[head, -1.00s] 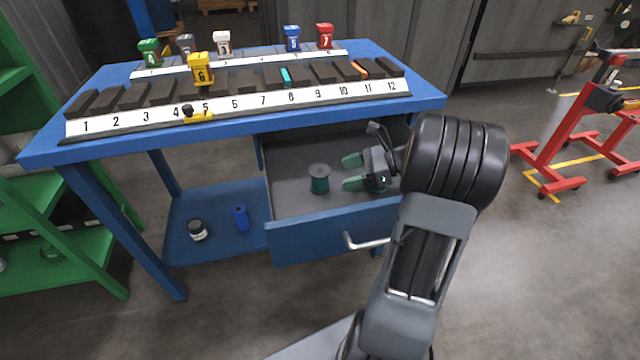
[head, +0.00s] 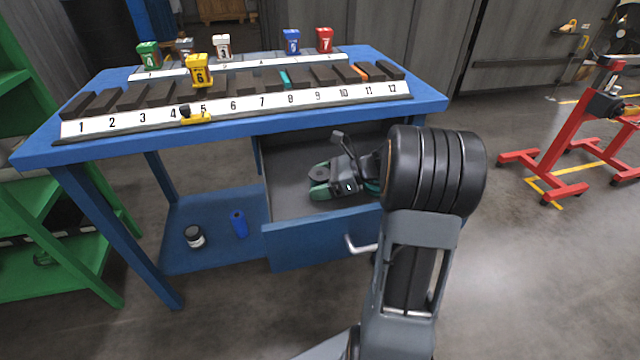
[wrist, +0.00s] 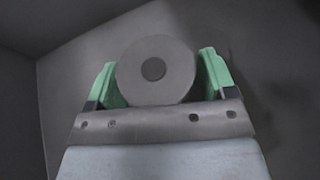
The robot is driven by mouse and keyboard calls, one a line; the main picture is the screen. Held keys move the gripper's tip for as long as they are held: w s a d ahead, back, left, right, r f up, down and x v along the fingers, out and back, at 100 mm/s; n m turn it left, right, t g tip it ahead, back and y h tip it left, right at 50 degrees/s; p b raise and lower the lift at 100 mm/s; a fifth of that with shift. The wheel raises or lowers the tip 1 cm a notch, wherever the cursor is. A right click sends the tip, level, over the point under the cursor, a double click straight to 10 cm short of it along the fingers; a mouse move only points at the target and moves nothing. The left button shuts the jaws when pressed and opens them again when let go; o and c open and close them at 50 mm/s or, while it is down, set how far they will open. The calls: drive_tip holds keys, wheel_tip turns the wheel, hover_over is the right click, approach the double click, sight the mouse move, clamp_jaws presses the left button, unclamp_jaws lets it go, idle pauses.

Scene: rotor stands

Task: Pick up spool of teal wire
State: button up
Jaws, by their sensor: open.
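The spool of teal wire stands upright in the open drawer (head: 290,207). In the wrist view I see the spool's round grey top flange (wrist: 178,70) with a dark centre hole. My gripper (head: 318,184) is open, with its green fingers on either side of the spool. In the wrist view the gripper (wrist: 157,78) has one finger close to the left of the flange and one close to its right. I cannot tell whether they touch it. In the head view the fingers hide most of the spool.
The drawer hangs open under a blue bench (head: 270,124) with a numbered rack and several coloured blocks. A green shelf is at left, a red stand (head: 575,150) at right.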

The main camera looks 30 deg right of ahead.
drive_tip(key=c, duration=1)
drive_tip(key=shift+c, duration=0.5)
drive_tip(key=shift+r, duration=0.15)
